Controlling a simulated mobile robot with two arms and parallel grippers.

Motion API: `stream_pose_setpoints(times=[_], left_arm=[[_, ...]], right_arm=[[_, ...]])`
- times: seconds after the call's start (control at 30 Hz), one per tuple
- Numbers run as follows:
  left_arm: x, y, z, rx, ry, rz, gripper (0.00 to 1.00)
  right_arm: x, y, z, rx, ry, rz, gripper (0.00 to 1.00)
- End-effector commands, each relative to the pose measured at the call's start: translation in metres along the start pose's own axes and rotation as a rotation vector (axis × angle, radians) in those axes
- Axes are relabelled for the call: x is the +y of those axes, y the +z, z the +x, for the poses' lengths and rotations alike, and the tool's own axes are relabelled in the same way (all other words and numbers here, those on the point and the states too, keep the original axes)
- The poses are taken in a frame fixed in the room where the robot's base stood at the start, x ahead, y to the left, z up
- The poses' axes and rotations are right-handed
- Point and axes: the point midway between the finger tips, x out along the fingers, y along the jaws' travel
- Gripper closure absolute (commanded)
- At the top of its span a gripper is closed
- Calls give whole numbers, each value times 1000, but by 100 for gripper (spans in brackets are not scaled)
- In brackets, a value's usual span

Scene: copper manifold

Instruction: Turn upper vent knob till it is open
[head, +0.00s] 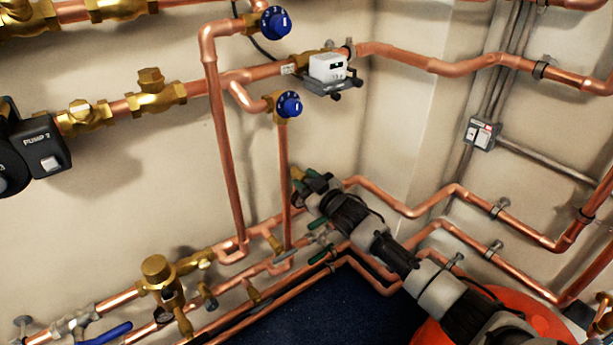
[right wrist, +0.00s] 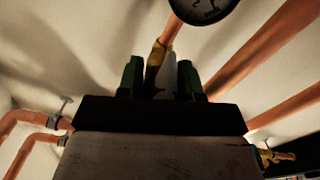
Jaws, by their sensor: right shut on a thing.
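My right gripper (head: 313,184) reaches in from the lower right of the head view, its dark green fingertips near the vertical copper pipe. In the right wrist view the gripper (right wrist: 160,82) is shut on a small pale grey piece (right wrist: 164,84), with one green finger on each side. This piece joins a brass fitting (right wrist: 155,58) on a copper pipe. I cannot tell for sure that it is the upper vent knob, as the gripper hides most of it. A brass tip (head: 297,173) shows beside the fingers. My left gripper is not in view.
Two blue knobs, an upper one (head: 276,22) and a lower one (head: 289,104), sit above the gripper. A white meter box (head: 327,67) is beside them. Copper pipes run along both walls. A round gauge (right wrist: 205,8) shows in the wrist view.

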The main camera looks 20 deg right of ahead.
Motion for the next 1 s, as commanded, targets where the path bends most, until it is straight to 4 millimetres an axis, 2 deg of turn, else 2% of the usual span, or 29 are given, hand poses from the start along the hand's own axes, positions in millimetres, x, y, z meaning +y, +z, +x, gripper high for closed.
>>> stream_pose_setpoints(times=[0.03,0.1,0.4,0.7,1.0], left_arm=[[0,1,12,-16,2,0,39],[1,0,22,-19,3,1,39],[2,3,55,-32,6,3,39],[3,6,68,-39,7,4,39],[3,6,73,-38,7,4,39]], right_arm=[[0,-1,0,-2,-1,-45,88],[0,-1,0,-1,-1,-111,88],[0,0,0,-1,0,-394,88],[0,0,0,0,0,-631,88],[-1,0,0,0,0,-769,88]])
